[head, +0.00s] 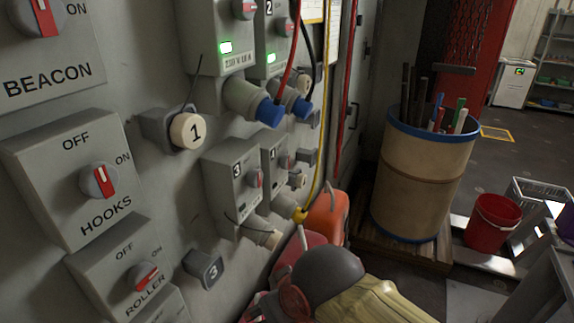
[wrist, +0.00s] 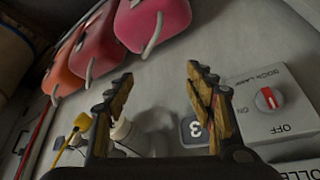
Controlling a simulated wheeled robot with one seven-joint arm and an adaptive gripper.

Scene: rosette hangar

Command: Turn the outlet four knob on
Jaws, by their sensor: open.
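The outlet four box (head: 270,148), marked 4, is a small grey box on the wall, partly hidden behind the outlet three box (head: 224,172). Its grey and red knob (head: 284,161) is on the front face, too small to read its setting. A yellow plug (head: 300,214) on a yellow cable sits at the socket below it. My gripper (wrist: 158,77) shows in the wrist view with its two fingers wide apart and nothing between them. The outlet four knob cannot be made out in the wrist view.
Outlets one and two above carry blue plugs (head: 268,111) and green lights. Red and orange cans (head: 327,214) stand below the outlets. Beacon, hooks (head: 99,181) and roller switches are at left. A drum (head: 422,178) stands right. The wrist view shows a dock lamp switch (wrist: 268,99).

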